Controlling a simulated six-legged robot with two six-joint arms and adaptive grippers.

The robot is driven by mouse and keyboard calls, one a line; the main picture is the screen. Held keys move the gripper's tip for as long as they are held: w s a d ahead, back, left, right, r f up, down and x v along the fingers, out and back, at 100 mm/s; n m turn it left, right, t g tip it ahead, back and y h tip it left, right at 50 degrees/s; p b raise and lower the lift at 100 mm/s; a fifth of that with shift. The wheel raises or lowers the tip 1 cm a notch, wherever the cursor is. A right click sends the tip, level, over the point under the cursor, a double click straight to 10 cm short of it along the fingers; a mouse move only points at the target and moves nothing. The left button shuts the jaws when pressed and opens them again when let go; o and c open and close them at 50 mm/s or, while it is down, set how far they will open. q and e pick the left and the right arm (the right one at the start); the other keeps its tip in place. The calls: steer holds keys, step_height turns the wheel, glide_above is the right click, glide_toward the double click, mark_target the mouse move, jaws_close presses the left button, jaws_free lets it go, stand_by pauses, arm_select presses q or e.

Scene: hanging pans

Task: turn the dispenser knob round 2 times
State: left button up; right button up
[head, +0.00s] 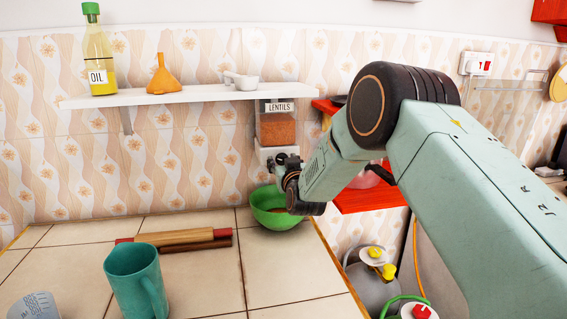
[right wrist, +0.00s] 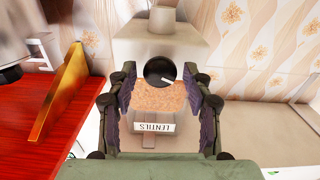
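The lentil dispenser (head: 277,128) is a clear box labelled LENTILS with a white lower body, mounted on the wall under the shelf. It shows upside down in the right wrist view, where its knob (right wrist: 158,70) is a dark round piece with a light bar or mark on it. My right gripper (right wrist: 160,97) is open, with its fingers apart on either side of the dispenser's front, and I see nothing between the pads. I cannot tell whether the fingertips reach the knob. In the head view my right gripper (head: 283,168) hides the knob. My left gripper is not in view.
A green bowl (head: 268,212) stands below the dispenser on the tiled counter. A rolling pin (head: 178,240), a teal mug (head: 135,280) and a measuring cup (head: 35,307) are to the left. The shelf (head: 180,96) above holds an oil bottle (head: 97,55) and a funnel (head: 161,78).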

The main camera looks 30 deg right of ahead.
steer(key=shift+o, duration=0.3)
steer(key=shift+s, duration=0.25)
steer(key=v, duration=1.1)
steer(key=shift+s, duration=0.4)
steer(key=shift+w+a, duration=0.1)
steer(key=shift+r, duration=0.1)
